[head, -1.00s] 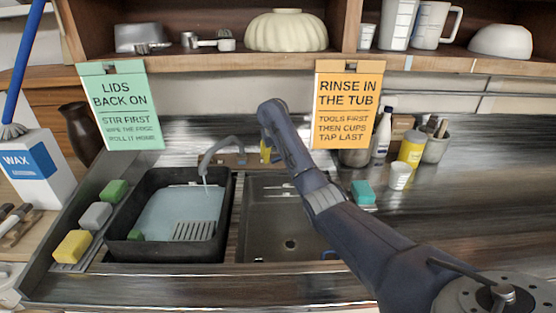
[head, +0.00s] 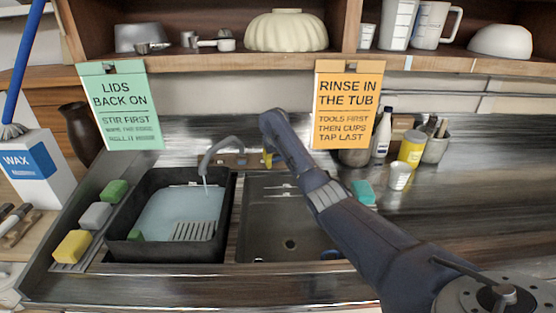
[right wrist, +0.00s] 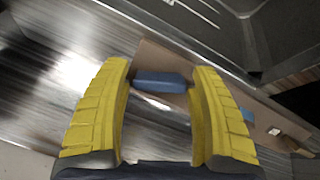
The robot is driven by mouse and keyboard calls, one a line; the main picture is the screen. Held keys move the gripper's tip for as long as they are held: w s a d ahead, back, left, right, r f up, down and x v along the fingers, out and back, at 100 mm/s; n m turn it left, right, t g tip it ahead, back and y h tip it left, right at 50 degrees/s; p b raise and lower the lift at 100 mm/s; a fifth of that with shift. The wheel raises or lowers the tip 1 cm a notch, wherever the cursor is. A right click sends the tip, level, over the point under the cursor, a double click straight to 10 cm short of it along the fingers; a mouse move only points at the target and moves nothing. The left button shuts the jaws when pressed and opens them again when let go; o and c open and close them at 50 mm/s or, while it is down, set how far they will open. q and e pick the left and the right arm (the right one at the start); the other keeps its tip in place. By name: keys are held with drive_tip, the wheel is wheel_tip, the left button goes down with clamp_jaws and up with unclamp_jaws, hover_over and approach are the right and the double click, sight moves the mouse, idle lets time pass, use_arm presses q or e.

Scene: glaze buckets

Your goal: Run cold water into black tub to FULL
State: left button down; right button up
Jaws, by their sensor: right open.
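The black tub (head: 118,220) stands in the left side of the sink. Pale blue water (head: 180,212) lies in it, below the rim. A grey spout (head: 212,150) arches over the tub and a thin stream falls from it into the water. My right gripper (head: 267,160) is at the brown tap plate behind the sink, its fingers partly hidden by my arm. In the right wrist view its yellow fingers (right wrist: 160,100) are open, either side of a blue tap handle (right wrist: 162,82) on the brown plate (right wrist: 180,115). Contact cannot be told. My left gripper is out of view.
An empty sink basin (head: 270,220) lies right of the tub. Several sponges (head: 95,215) line the left ledge. A green sign (head: 120,110) and an orange sign (head: 346,110) hang from the shelf. Bottles and cups (head: 405,150) stand at the back right.

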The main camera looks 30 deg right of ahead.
drive_tip(key=shift+f, duration=0.1)
drive_tip(key=c, duration=1.1)
